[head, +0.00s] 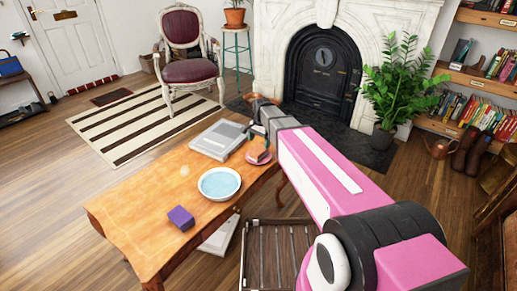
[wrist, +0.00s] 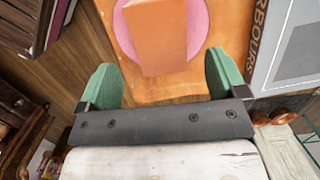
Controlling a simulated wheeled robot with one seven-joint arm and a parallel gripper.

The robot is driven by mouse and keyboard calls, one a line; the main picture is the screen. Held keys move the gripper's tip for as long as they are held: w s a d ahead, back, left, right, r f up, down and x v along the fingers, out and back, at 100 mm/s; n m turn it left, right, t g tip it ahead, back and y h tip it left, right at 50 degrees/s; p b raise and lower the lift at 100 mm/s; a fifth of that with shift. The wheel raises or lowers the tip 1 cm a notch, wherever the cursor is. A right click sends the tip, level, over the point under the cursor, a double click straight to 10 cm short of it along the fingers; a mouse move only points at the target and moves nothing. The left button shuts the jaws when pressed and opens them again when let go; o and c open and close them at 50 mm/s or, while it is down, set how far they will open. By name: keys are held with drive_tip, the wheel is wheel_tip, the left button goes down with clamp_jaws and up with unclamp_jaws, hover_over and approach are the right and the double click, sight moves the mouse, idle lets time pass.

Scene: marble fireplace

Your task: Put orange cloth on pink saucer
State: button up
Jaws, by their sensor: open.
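The orange cloth (head: 258,152), a folded block, appears to rest on the pink saucer (head: 250,159) at the table's far right end. In the wrist view the orange cloth (wrist: 158,38) covers the middle of the pink saucer (wrist: 202,22), whose rim shows on both sides. My gripper (head: 259,142) is just by the cloth at that end. In the wrist view my gripper (wrist: 160,68) is open, its green fingers spread wide on either side with the cloth beyond and between them, not gripped. The cloth's underside is hidden.
The wooden table (head: 130,215) also holds a white bowl (head: 235,193) with a light-blue inside, a purple block (head: 181,217) and a grey book (head: 219,139) close to the saucer. A slatted wooden item (head: 279,250) stands below right. The table's left part is clear.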

sight(260, 148)
wheel_tip(260, 148, up, 6)
drive_tip(key=s+d+f+n, duration=0.3)
drive_tip(key=s+d+f, duration=0.1)
drive_tip(key=s+d, duration=0.5)
drive_tip(key=s+d+f+n+t, duration=0.1)
drive_tip(key=s+d+f+n, duration=0.2)
drive_tip(key=s+d, duration=0.7)
drive_tip(key=shift+f+n+h, duration=0.35)
drive_tip(key=shift+n+h, duration=0.05)
drive_tip(key=shift+n, duration=0.4)
drive_tip(key=shift+s, duration=0.1)
